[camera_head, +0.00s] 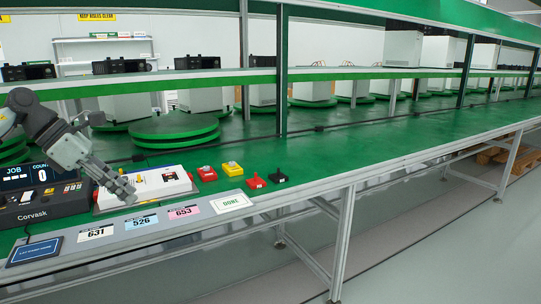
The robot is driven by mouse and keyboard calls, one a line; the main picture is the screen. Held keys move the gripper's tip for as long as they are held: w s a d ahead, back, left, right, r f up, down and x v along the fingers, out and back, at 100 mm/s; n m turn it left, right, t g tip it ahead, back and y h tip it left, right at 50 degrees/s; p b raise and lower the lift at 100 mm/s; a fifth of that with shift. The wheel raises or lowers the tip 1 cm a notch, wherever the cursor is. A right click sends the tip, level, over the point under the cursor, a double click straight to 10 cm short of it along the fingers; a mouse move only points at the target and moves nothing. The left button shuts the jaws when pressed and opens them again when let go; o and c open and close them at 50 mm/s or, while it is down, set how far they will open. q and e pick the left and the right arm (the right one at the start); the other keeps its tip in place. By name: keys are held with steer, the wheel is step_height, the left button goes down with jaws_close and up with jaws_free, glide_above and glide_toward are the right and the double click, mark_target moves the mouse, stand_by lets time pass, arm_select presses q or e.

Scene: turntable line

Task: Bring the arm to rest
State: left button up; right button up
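My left gripper (124,190) comes in from the left, pointing down and to the right. Its fingertips are over the front left part of a white panel (168,193) on the green bench (330,165). The fingers are small and seen from the side, so I cannot tell whether they are open or shut. I see no object held in them. My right gripper is not in view.
A dark Corvask console (40,214) showing count 0 stands left of the panel. Cards 631 (95,234), 526 (142,222), 653 (184,211) and DONE (230,202) line the front edge. Red (207,173) and yellow (232,169) pieces sit right of the panel.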

arm_select(q)
steer(key=w+d+f+n+t+h, duration=0.3)
steer(key=w+d+n+t+h, duration=0.15)
steer(key=d+n, duration=0.35)
steer(key=w+d+f+n+t+h, duration=0.25)
steer(key=d+n+t+h, duration=0.2)
steer(key=d, duration=0.45)
steer(key=s+a+f+n+y, duration=0.35)
steer(key=f+n+y, duration=0.25)
steer(key=f+n, duration=0.35)
steer(key=s+a+f+n+y, duration=0.3)
steer(key=a+f+n+y, duration=0.2)
steer(key=f+n, duration=0.45)
steer(key=s+a+f+n+y, duration=0.35)
steer(key=f+n+y, duration=0.3)
steer(key=f, duration=0.55)
steer(key=s+f+n+g, duration=0.4)
steer(key=s+f, duration=0.5)
steer(key=s, duration=0.4)
steer(key=s+d+f+n+g, duration=0.1)
steer(key=s+f+n+g, duration=0.2)
steer(key=s+f, duration=0.6)
steer(key=s+g+h, duration=0.1)
steer(key=s+g, duration=0.1)
steer(key=s, duration=0.2)
steer(key=shift+s+d+f+n+g, duration=0.15)
steer(key=shift+s+f+n+g, duration=0.15)
steer(key=shift+s+n, duration=0.1)
